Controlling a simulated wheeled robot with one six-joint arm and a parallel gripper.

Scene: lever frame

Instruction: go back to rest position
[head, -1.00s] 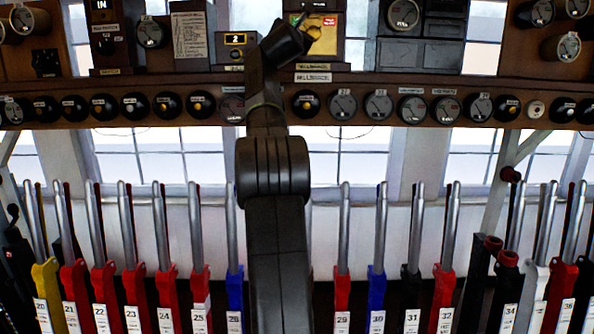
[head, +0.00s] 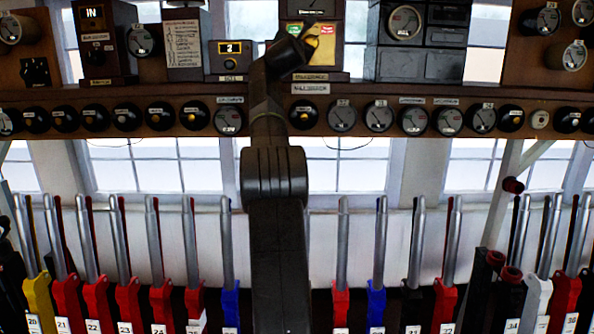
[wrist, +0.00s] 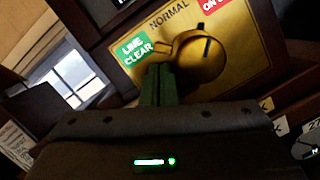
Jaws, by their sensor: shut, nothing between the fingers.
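My gripper (head: 309,26) is at the top of the head view, raised in front of the block instrument on the shelf. In the wrist view its two green-lit fingers (wrist: 158,85) are together with nothing between them. Their tips are beside the brass rotary knob (wrist: 203,55) and overlap its left part in the picture. I cannot tell whether they touch it. The knob sits on a brass plate (wrist: 240,25) with a green "LINE CLEAR" label, the word "NORMAL" and a red label. In the head view my arm hides part of this instrument.
A wooden shelf (head: 400,97) with round dials and bells crosses the view. Below it stands a row of levers with red, blue, yellow, black and white (head: 537,300) bases. My arm rises between the blue lever (head: 229,300) and a red lever (head: 340,305). Windows are behind.

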